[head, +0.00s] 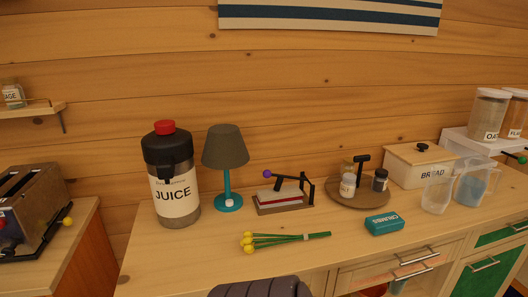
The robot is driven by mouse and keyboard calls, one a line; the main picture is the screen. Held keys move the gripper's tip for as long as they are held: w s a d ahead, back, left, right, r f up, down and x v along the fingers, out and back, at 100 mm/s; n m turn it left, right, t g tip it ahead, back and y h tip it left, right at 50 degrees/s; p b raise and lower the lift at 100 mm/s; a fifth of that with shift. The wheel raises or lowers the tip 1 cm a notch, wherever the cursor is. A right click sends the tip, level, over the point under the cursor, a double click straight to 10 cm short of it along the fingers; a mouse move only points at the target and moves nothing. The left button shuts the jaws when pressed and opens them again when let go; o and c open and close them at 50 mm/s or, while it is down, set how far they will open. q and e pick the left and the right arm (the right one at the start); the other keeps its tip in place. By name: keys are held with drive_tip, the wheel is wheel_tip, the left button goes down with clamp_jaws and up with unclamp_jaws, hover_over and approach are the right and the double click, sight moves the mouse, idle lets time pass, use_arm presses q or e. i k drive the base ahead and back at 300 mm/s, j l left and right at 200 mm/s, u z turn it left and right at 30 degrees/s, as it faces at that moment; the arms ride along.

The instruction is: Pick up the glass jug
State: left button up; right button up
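Two clear see-through vessels stand close together near the right end of the wooden counter (330,245). The left one (436,195) is pale and looks empty; the right one (473,188) has a bluish tint or content. They overlap in the picture, and I cannot tell for certain which is the glass jug. Neither of my grippers is in view.
Yellow-tipped green stems (290,238) and a teal tin (384,224) lie in front. A dark rounded object (260,288) shows below.

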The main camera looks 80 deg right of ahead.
sight(471, 187)
drive_tip(key=z, duration=4.2)
